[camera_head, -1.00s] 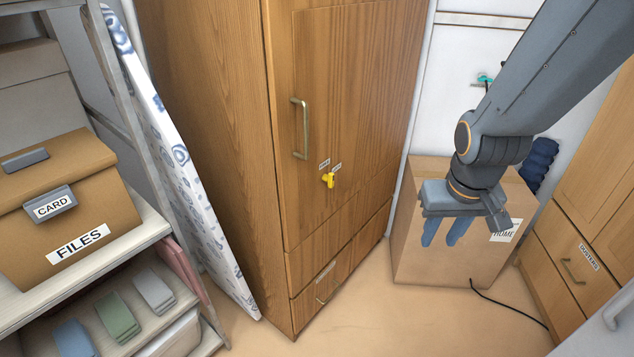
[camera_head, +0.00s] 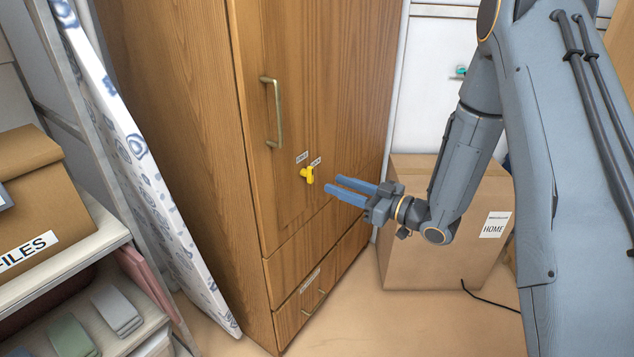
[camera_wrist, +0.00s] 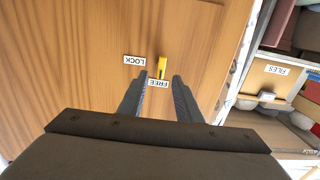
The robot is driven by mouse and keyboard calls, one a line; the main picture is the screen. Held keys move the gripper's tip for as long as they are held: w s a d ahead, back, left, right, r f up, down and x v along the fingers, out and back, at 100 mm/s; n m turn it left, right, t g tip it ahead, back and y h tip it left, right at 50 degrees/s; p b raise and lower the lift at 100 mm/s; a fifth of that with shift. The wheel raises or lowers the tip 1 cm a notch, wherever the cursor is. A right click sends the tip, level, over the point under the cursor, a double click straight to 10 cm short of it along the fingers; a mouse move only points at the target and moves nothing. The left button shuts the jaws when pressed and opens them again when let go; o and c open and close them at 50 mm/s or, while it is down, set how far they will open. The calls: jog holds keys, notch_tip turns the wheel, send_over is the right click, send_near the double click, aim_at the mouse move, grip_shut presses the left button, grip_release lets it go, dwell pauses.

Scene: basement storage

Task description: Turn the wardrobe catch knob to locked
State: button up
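The wardrobe (camera_head: 320,100) stands in the middle of the head view, its door shut. A yellow catch knob (camera_head: 307,174) sits on the door below the metal handle (camera_head: 275,112), with two small labels just above it. In the wrist view the knob (camera_wrist: 162,68) points at the FREE label (camera_wrist: 159,84); the LOCK label (camera_wrist: 134,61) is to its left. My gripper (camera_head: 346,188) is open and empty, its blue fingers pointing at the door just right of the knob. In the wrist view the knob shows between the open fingers (camera_wrist: 160,90), beyond their tips.
A cardboard box (camera_head: 410,255) marked HOME stands right of the wardrobe, behind my arm. A patterned board (camera_head: 150,190) leans against the wardrobe's left side. A shelf with a FILES box (camera_head: 35,210) is at far left. A black cable (camera_head: 490,300) lies on the floor.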

aim_at(313, 175)
jog(key=p+x, duration=0.1)
jog(key=x, duration=0.6)
jog(key=shift+w+a+r, duration=0.1)
jog(key=shift+a, duration=0.35)
grip_shut()
